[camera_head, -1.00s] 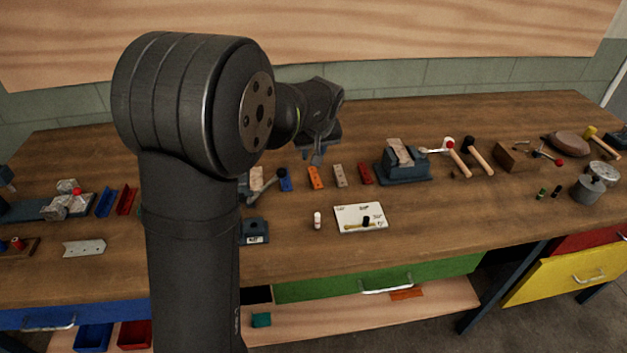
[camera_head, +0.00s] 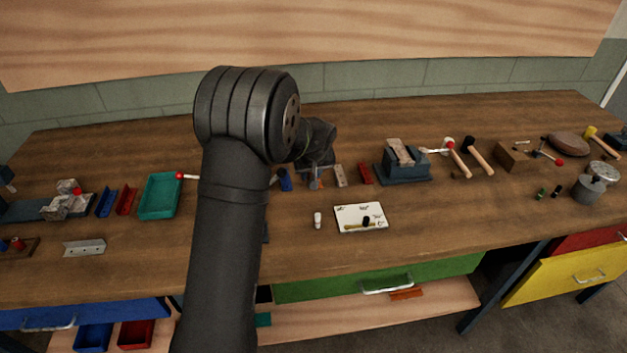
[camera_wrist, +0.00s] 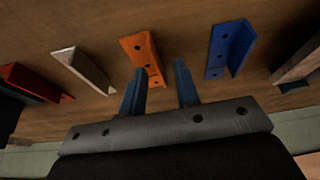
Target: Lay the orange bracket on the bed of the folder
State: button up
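The orange bracket (camera_wrist: 140,52) lies on the bench, an angled strip with dark holes. In the wrist view its near end shows between my fingertips, with most of it toward the left finger. My gripper (camera_wrist: 160,72) is open and empty, fingers pointing at the bench; their height above it is hard to tell. In the head view my gripper (camera_head: 316,178) largely covers the bracket. I cannot tell for sure which bench tool is the folder; a blue-grey tool (camera_head: 405,172) holding a pale piece stands to the right. My arm hides part of the bench.
A blue bracket (camera_wrist: 228,48) lies right of the orange one, a pale bracket (camera_wrist: 82,68) and a red bracket (camera_wrist: 32,82) left, in the wrist view. A teal tray (camera_head: 160,196) and a white board (camera_head: 361,218) lie on the bench. Bare wood separates the brackets.

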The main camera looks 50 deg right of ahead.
jog(key=shift+d+f, duration=0.1)
jog(key=shift+f, duration=0.05)
grip_shut()
